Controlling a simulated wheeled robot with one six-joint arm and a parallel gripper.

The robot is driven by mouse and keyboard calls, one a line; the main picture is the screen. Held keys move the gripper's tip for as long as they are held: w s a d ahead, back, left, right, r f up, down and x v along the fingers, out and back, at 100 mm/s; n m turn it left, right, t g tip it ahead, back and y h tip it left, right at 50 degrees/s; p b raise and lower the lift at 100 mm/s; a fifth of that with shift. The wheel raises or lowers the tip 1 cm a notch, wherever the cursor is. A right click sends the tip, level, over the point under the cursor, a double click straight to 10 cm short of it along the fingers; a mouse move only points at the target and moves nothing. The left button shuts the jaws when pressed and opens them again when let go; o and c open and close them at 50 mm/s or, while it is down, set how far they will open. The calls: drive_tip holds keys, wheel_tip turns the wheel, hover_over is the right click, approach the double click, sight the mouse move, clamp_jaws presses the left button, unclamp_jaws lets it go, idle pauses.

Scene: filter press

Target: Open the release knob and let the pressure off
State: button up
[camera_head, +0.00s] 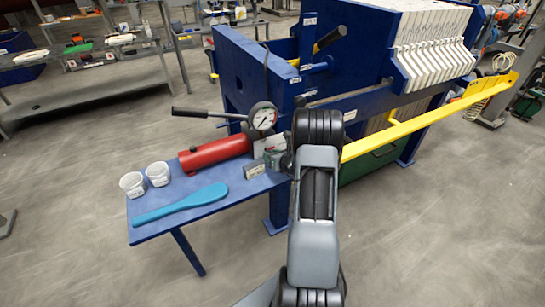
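The red hand pump (215,152) lies on the blue side shelf (150,231) of the press. Its black lever (205,113) reaches out to the left above it. A round white-faced pressure gauge (263,117) stands at the pump's right end. I cannot make out the release knob; the area right of the gauge is crowded and partly covered by my arm. My arm rises from the bottom centre and ends just right of the pump. My gripper is hidden behind my own arm links, so its fingers and any contact do not show.
The blue press frame (245,80) with white plates (435,45) is behind. A long yellow bar (430,117) slants right of my arm. The floor in front is clear.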

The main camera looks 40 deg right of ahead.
drive_tip(key=o, duration=0.6)
drive_tip(key=shift+o, duration=0.2)
drive_tip(key=b+v, duration=0.1)
drive_tip(key=v, duration=1.2)
drive_tip(key=shift+s+r, duration=0.2)
drive_tip(key=shift+s, duration=0.15)
